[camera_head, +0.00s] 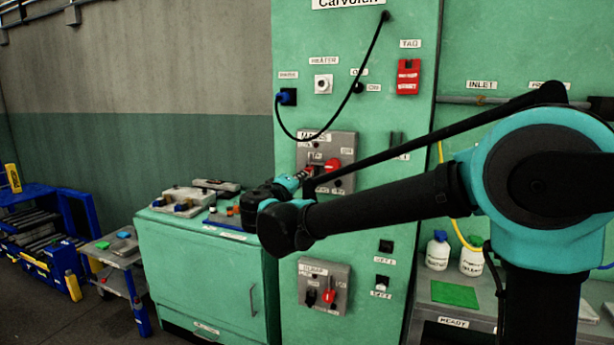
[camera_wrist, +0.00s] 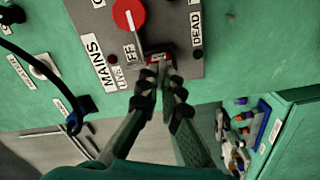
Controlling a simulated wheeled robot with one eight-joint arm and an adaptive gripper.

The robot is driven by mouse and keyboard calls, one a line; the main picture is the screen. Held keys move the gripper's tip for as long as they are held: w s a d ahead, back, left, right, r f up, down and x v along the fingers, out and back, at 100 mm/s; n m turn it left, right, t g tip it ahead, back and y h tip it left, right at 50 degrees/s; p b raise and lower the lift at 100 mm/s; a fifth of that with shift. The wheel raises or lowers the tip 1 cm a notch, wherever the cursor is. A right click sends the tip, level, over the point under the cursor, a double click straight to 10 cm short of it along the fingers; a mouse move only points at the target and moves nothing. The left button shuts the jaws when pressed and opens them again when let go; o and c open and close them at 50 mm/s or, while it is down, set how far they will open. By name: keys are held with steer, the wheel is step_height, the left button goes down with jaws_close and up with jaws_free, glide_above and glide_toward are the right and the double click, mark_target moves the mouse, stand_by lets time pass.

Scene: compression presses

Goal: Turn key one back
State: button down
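The grey MAINS panel (camera_head: 345,147) is on the green cabinet front, and it also shows in the wrist view (camera_wrist: 185,20). It carries a round red rotary knob (camera_wrist: 128,14) with a pale pointer. Beside the knob is a small red key (camera_wrist: 153,57) at the panel's lower edge in the wrist view. My gripper (camera_wrist: 163,68) has its two fingers drawn together, with the tips at the key; they appear shut on it. The fingertips hide part of the key and its slot. In the head view my gripper (camera_head: 303,176) reaches the panel's left side.
A black cable hangs from a blue plug (camera_head: 287,97) in a loop above the panel. A red tag (camera_head: 408,77) hangs at upper right. A second grey panel (camera_head: 325,287) with a red handle is below. A green bench (camera_head: 205,270) stands at left.

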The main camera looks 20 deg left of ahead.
steer(key=n, duration=0.4)
steer(key=shift+n, duration=0.4)
stand_by(0.5)
steer(key=c, duration=1.8)
jaws_free()
steer(key=shift+w, duration=0.1)
steer(key=shift+o, duration=0.6)
steer(key=o, duration=0.6)
steer(key=shift+c, duration=0.2)
